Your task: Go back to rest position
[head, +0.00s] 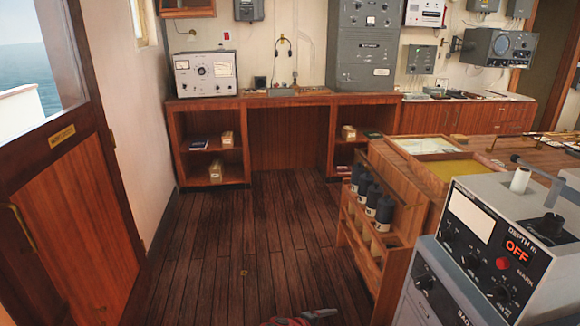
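Neither of my grippers can be made out in the head view. A small red and grey piece (300,319) shows at the bottom edge, over the floor; it is cut off by the frame and I cannot tell what it is. No object is seen held.
A wooden door (75,215) with a window stands at left. A wooden rack (357,225) with dark cylinders and a grey depth instrument (480,240) stand at right. A wooden desk (285,100) with radio equipment lines the back wall. The plank floor (240,250) between is clear.

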